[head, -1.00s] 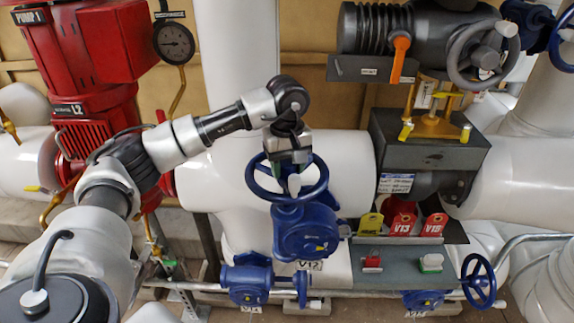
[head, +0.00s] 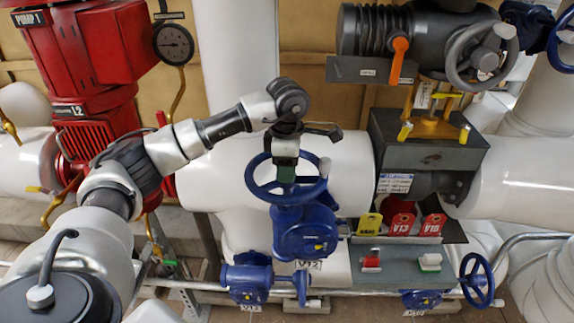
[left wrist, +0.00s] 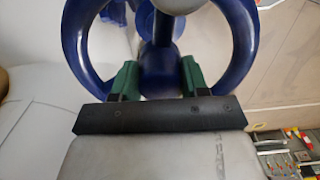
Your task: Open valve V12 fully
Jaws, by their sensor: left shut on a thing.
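Valve V12 is a blue valve with a handwheel (head: 251,188) on top and a blue gearbox body (head: 308,238) below it. My left gripper (head: 285,175) comes down from above into the middle of the handwheel. In the left wrist view, its two green fingers (left wrist: 159,78) stand on either side of the blue hub (left wrist: 158,58), shut on the wheel's centre. The blue rim (left wrist: 240,50) curves around both fingers. My right gripper is not in view.
A red pump (head: 85,100) and a pressure gauge (head: 174,43) stand at the left. A grey box (head: 425,150) and tags (head: 402,225) are to the right. Other blue valves (head: 250,280) and a grey handwheel (head: 480,60) are nearby. Large white pipes run behind.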

